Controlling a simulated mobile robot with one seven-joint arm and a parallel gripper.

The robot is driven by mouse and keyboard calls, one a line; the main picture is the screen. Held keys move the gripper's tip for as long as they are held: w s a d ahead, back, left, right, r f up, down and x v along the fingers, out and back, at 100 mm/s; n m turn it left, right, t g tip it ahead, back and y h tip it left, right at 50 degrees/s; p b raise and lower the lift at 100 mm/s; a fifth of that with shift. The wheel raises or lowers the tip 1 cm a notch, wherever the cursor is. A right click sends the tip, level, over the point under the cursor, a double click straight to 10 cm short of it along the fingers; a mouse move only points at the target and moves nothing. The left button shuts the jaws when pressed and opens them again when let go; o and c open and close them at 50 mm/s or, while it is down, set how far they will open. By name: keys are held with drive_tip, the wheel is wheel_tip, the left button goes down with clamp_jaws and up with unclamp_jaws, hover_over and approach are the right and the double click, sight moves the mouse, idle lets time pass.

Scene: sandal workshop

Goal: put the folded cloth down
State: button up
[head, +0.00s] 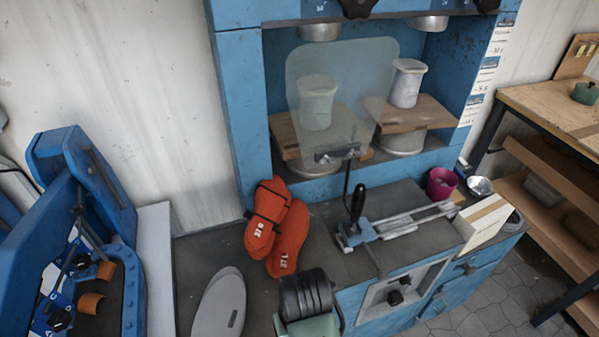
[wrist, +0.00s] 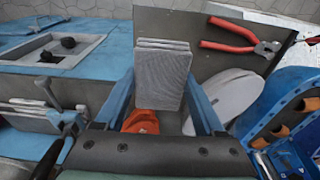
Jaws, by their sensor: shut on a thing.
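The folded cloth (wrist: 164,68) is a grey, layered bundle in the middle of the wrist view. My gripper (wrist: 160,88) is shut on it, with one blue finger along each side. The cloth stands on edge between the fingers, its layers showing at the top. I cannot tell whether its lower end touches the bench. I cannot make out the cloth or the gripper's fingers in the head view.
Orange shoe lasts (head: 275,233) lie strapped together on the grey bench (head: 205,255). Grey soles (head: 217,302) lie nearby. A lever tool (head: 385,226) and purple cup (head: 441,184) stand right.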

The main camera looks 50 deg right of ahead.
wheel_tip(320, 180, down, 10)
drive_tip(key=shift+s, duration=0.15)
idle(0.3)
